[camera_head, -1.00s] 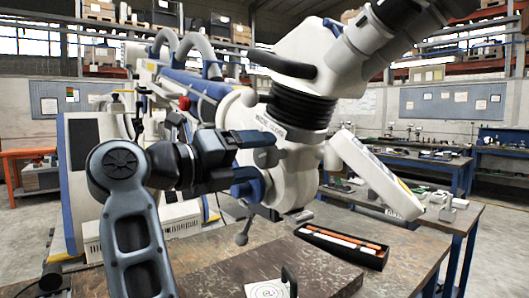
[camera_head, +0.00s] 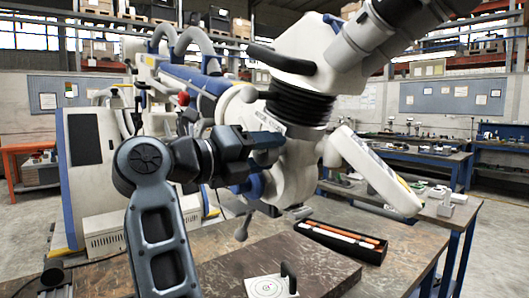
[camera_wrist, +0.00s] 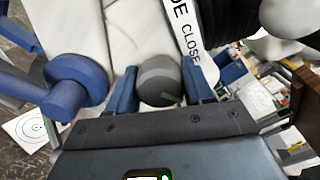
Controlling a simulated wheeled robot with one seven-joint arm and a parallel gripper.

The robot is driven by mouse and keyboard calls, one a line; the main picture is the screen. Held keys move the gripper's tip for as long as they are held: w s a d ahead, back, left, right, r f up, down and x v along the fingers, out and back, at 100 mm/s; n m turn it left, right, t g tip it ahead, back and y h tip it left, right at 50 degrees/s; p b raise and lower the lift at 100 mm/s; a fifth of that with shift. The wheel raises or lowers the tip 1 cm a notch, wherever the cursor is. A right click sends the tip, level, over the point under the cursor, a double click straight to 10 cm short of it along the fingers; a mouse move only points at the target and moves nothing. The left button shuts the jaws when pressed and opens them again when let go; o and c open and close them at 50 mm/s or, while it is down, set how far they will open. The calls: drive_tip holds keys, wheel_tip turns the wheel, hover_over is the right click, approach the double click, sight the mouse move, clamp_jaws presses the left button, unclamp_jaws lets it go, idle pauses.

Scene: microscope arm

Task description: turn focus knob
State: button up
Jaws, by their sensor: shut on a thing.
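The white microscope head (camera_head: 302,168) with its black bellows stands in the middle of the head view. My gripper (camera_head: 272,148) reaches it from the left, against its side. In the wrist view the grey round focus knob (camera_wrist: 158,80) sits between the two blue fingers of my gripper (camera_wrist: 160,84), one finger on each side. My gripper is shut on the knob. In the head view my gripper and wrist mostly hide the knob. A strip marked "CLOSE" (camera_wrist: 193,45) runs just right of the knob in the wrist view.
A large blue knob (camera_wrist: 78,88) juts out close left of my fingers. The bench (camera_head: 410,240) below holds a black tray (camera_head: 343,241) with orange and white sticks, and a target card (camera_head: 268,288). A thin lever (camera_head: 243,228) hangs below the microscope.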

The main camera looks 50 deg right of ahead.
drive_tip(key=shift+c, duration=1)
drive_tip(key=shift+f+b, duration=0.15)
drive_tip(key=shift+b, duration=0.3)
drive_tip(key=shift+m+b, duration=0.4)
drive_tip(key=shift+b, duration=0.45)
drive_tip(key=shift+m, duration=0.4)
drive_tip(key=o, duration=1)
